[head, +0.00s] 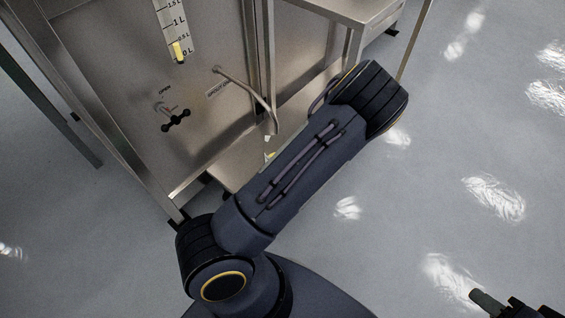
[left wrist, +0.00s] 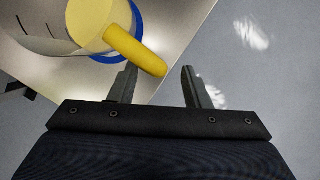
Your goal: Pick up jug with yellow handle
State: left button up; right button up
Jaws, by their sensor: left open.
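In the left wrist view the jug (left wrist: 62,46) is at the upper left, tilted in the picture, with a blue rim, a yellow round area and a thick yellow handle (left wrist: 130,47). My left gripper (left wrist: 160,73) is open. The handle's free end shows between its fingertips, close to the left finger; I cannot tell whether they touch. My right gripper (head: 512,305) is at the bottom right, partly cut off.
A steel cabinet (head: 120,60) with a level scale (head: 175,25), a black valve knob (head: 176,121) and a bent spout pipe (head: 245,88) stands at the upper left. A steel table (head: 350,10) is at the top. The grey floor (head: 450,150) at right is clear.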

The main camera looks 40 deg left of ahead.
pick_arm(q)
jog(key=b+x, duration=0.1)
jog(key=x, duration=0.3)
jog(key=shift+w+a+f, duration=0.1)
jog(key=shift+w+a, duration=0.15)
jog(key=shift+c, duration=0.2)
grip_shut()
